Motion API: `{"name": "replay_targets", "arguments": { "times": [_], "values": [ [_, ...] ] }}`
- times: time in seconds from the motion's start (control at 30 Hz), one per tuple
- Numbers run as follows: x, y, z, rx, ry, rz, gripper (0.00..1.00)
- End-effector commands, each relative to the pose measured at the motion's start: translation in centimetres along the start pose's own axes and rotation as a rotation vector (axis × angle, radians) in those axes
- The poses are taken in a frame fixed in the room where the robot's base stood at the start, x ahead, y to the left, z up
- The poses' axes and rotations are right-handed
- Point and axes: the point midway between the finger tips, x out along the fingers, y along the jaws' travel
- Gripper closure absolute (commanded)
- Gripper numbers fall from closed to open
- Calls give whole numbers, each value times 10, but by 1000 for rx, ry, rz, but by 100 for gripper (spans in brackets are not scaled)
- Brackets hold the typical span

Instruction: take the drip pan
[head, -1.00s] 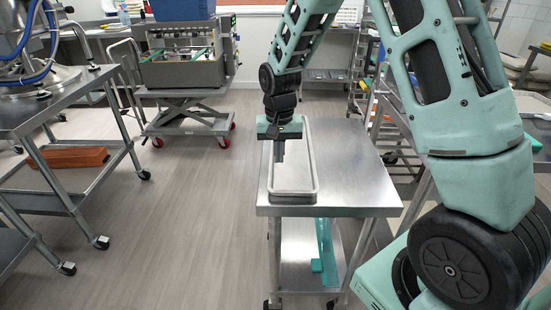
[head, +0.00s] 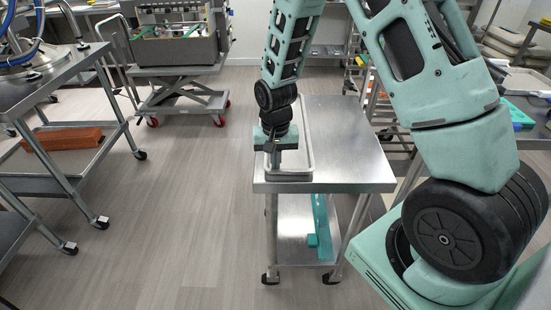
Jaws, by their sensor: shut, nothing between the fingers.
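A long, shallow, pale metal pan (head: 297,166), which looks like the drip pan, lies flat on the steel top of a small cart (head: 350,165). Its long side runs away from me, near the cart's left edge. My gripper (head: 275,160) points down over the near left part of the pan. Its fingers are shut with nothing between them. I cannot tell whether the fingertips touch the pan. My wrist and gripper hide part of the pan's left side.
The cart top right of the pan is bare. A teal part (head: 319,228) lies on the cart's lower shelf. A steel table (head: 60,85) stands at left, with an orange-brown block (head: 65,138) on its shelf. A machine on a lift cart (head: 180,95) stands behind. Floor between is clear.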

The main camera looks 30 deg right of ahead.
Motion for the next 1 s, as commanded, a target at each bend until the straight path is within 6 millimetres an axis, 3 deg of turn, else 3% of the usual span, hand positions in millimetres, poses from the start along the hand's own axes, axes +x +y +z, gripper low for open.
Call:
{"name": "replay_targets", "arguments": {
  "times": [0.1, 0.3, 0.43, 0.83, 1.0],
  "values": [
    [0, 0, 4, -1, -1, 0, 100],
    [-1, -1, 40, -3, -2, 1, 100],
    [0, 0, 53, -2, -2, 2, 100],
    [0, 0, 53, 0, 0, 1, 100],
    [-1, 0, 43, 1, 1, 0, 100]
  ]
}}
